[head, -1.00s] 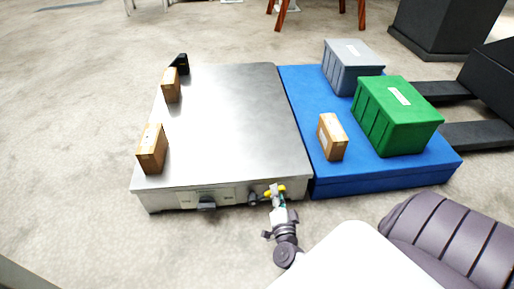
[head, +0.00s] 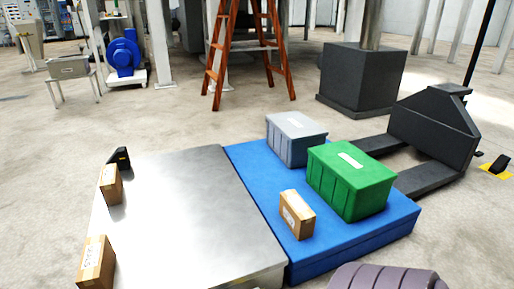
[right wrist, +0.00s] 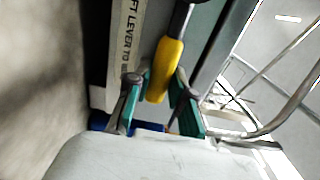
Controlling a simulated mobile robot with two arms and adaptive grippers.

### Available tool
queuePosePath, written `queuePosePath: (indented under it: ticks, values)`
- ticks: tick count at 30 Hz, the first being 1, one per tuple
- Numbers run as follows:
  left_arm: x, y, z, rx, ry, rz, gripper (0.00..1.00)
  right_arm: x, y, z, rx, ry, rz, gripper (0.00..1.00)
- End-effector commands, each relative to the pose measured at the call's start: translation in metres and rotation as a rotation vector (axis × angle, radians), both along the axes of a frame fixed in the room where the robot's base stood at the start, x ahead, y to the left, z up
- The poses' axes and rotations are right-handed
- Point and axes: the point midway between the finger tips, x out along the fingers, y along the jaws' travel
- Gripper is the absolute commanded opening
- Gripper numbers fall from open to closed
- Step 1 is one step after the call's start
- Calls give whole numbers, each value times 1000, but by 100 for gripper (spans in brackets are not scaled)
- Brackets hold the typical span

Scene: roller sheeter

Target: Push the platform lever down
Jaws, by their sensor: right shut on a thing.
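The platform lever has a yellow handle (right wrist: 168,68) and a dark shaft above it in the right wrist view. My right gripper (right wrist: 160,88) has its green-padded fingers on either side of the yellow handle and is shut on it. The panel beside the lever (right wrist: 127,45) carries text that partly reads "LEVER TO". In the head view the metal platform (head: 190,205) lies at the lower left. Its front face and the lever are outside the head view. My left gripper is in neither view.
Cardboard boxes (head: 110,185) (head: 96,263) stand along the platform's left side. A blue pallet (head: 255,180) adjoins it on the right, with a grey crate (head: 290,143), a green crate (head: 345,185) and a small box (head: 296,214). A pallet jack (head: 430,130) and an orange ladder (head: 217,65) stand beyond.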

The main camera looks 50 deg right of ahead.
Motion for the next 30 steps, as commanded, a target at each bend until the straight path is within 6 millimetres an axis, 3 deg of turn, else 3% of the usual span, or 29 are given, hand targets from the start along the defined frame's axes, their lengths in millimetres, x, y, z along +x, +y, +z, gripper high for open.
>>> queuePosePath:
  ticks: [8, 9, 14, 30]
  values:
    - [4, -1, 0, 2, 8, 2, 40, -1, 1, -2, 14, 0, -3, 0]
    - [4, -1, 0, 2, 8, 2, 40, -1, 1, -2, 14, 1, -3, 24]
    - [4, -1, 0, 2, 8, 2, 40, -1, 1, -2, 12, 1, -3, 48]
    - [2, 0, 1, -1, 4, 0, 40, 0, 0, 1, 0, 4, -2, 48]
